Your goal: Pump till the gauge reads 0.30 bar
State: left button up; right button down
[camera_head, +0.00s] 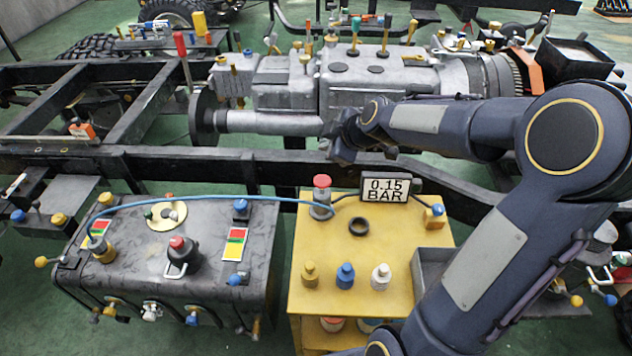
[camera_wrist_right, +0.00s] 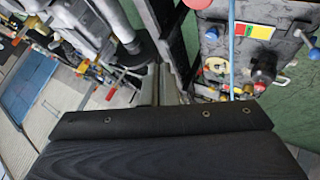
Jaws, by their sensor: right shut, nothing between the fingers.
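The pump (camera_head: 321,200) is a grey cylinder with a red top, upright at the cart's back left. A blue hose (camera_head: 240,199) runs from beside the pump to a fitting on the dark tank (camera_head: 215,245). My right gripper (camera_head: 340,148) is shut and empty, up and to the right of the pump in the head view and apart from it. In the right wrist view its fingers (camera_wrist_right: 167,85) show small and partly hidden. My left gripper is not in view.
The yellow cart (camera_head: 310,250) carries a black ring (camera_head: 359,227) and several small bottles. The tank has a red-topped valve (camera_head: 178,253). Black chassis rails (camera_head: 240,165) and a grey gearbox (camera_head: 350,85) lie behind. My right arm covers the right side.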

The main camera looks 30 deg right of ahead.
aim_at(325, 182)
jog(key=shift+w+d+f, duration=0.2)
jog(key=shift+w, duration=0.25)
jog(key=shift+f, duration=0.1)
notch_tip(325, 182, down, 8)
jog(key=b, duration=0.6)
jog(key=shift+f, duration=0.15)
jog(key=shift+f+b, duration=0.2)
jog(key=shift+b, duration=0.3)
dwell(1.2)
jog(key=shift+f+b, duration=0.4)
jog(key=shift+b, duration=0.3)
